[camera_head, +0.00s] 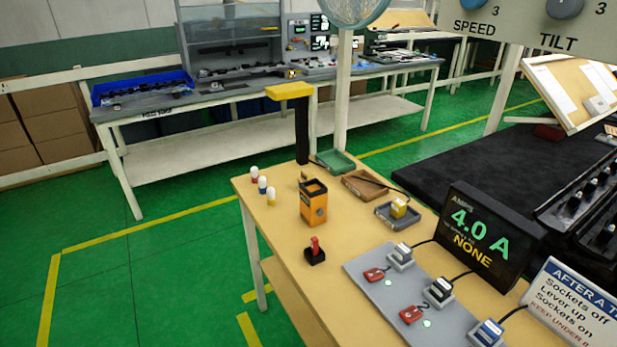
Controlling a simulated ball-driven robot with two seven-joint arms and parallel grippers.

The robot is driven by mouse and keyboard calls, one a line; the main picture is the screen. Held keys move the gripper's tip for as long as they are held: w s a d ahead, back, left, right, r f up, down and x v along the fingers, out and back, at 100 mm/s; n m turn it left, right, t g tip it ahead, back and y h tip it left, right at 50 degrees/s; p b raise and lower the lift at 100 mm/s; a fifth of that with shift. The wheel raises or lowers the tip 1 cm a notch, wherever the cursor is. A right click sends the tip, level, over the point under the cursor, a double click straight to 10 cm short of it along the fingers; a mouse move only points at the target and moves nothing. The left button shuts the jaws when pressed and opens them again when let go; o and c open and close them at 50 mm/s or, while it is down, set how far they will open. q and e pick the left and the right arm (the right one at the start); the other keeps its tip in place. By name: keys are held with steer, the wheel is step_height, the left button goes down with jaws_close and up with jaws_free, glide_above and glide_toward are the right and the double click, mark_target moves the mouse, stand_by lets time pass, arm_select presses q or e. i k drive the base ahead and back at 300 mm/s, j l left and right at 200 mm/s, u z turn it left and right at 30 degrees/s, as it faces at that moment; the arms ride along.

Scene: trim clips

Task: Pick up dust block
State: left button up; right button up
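No label in view marks a dust block, so I cannot tell for sure which thing it is. Neither of my grippers shows in the head view.
The wooden table (275,222) also holds a green tray (335,161), a brown tray (366,184), small capped bottles (263,186), a red lever (315,251), a grey socket panel (380,300) and a display (480,238) reading 4.0 A, NONE. A yellow-topped post (302,130) rises behind.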

mark_target(306, 175)
steer(key=z, duration=0.3)
steer(key=i+j+z, duration=0.1)
steer(key=j+z, duration=0.4)
steer(key=z, duration=0.25)
steer(key=i+j+z, duration=0.1)
steer(key=j+z, duration=0.25)
steer(key=l, duration=0.05)
